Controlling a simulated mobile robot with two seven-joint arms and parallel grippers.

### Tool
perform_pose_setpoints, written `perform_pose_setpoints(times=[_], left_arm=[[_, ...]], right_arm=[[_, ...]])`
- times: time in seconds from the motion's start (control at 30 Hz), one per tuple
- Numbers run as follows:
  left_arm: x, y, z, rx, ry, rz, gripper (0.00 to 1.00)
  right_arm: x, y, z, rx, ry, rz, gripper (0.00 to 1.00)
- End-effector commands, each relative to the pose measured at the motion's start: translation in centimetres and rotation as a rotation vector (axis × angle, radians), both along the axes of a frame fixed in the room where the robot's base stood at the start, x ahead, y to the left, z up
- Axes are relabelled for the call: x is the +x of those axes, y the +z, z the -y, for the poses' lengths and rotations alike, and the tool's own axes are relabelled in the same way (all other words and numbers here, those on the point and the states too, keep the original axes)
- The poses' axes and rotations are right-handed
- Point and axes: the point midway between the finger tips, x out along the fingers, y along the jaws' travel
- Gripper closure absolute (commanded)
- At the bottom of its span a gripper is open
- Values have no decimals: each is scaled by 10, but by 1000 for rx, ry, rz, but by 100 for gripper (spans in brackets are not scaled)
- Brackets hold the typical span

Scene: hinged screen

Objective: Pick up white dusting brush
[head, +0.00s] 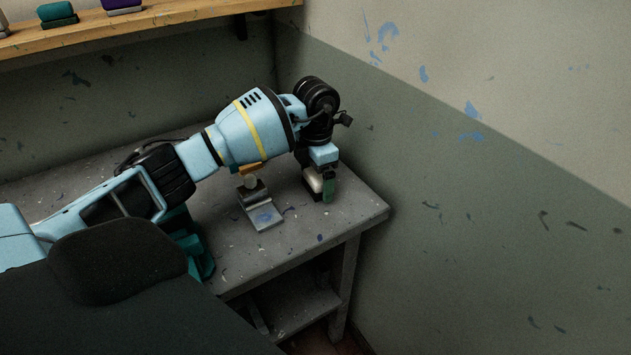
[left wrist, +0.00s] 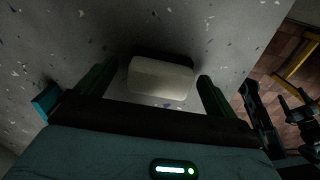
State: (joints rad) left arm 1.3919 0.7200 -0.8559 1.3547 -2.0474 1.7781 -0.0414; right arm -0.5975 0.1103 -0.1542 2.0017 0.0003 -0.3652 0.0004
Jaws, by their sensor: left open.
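The white dusting brush (left wrist: 160,78) shows in the left wrist view as a pale, rounded block with a dark part along its far side. It lies on the grey table between the two green fingers of my left gripper (left wrist: 156,84). The fingers are spread, with a gap visible on each side of the brush. In the head view my left gripper (head: 323,188) points down at the table's right end, and a pale bit of the brush (head: 312,180) shows beside the green finger. The rest of the brush is hidden there.
A grey metal stand with a round knob (head: 264,216) is on the table (head: 320,225), left of my left gripper. A wooden shelf (head: 150,22) with small blocks hangs above. Walls stand behind and right. The table's front right corner is bare.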

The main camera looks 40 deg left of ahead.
Motion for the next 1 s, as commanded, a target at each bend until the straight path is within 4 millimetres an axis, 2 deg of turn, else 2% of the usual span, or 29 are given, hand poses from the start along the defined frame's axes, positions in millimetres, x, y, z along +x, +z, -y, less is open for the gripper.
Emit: perform_pose_setpoints(times=[0.23, 0.6, 0.63, 1.0], left_arm=[[0, -2, 0, 0, 0, 1, 6], [0, -2, 0, 0, 0, 1, 53], [0, -1, 0, 0, 0, 1, 55], [1, 4, 0, 0, 0, 2, 55]], right_arm=[[-1, -1, 0, 0, 0, -2, 21], [-2, -1, 0, 0, -1, -4, 21], [-2, -1, 0, 0, -1, -4, 21], [-3, -2, 0, 0, 0, -7, 21]])
